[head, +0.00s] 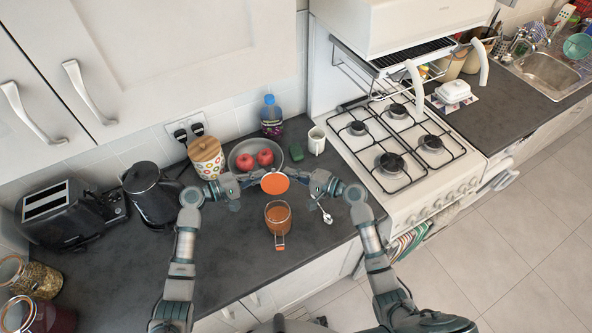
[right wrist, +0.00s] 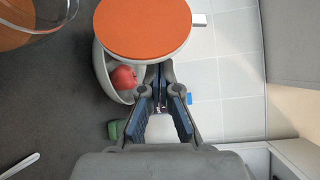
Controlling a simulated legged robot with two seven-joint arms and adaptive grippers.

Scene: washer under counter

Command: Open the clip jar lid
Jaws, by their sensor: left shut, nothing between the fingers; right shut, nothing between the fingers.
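A clear glass jar (head: 278,217) with orange-brown contents stands on the dark counter, with a wire-like part at its near side. Its rim also shows at the top left of the right wrist view (right wrist: 28,22). A round orange disc with a pale edge, apparently the lid (head: 275,183), is just beyond the jar's rim; it is large in the right wrist view (right wrist: 143,28). I cannot tell whether it is joined to the jar. My left gripper (head: 243,180) is shut at the disc's left. My right gripper (head: 311,181) is shut at its right, its tips partly hidden by the disc.
Behind the disc are a bowl (head: 237,152) with red apples (head: 265,157), a green item (head: 296,152) and a white mug (head: 317,141). A spoon (head: 325,213) lies at right. A kettle (head: 150,195) and toaster (head: 62,212) stand left. Counter nearer me is clear.

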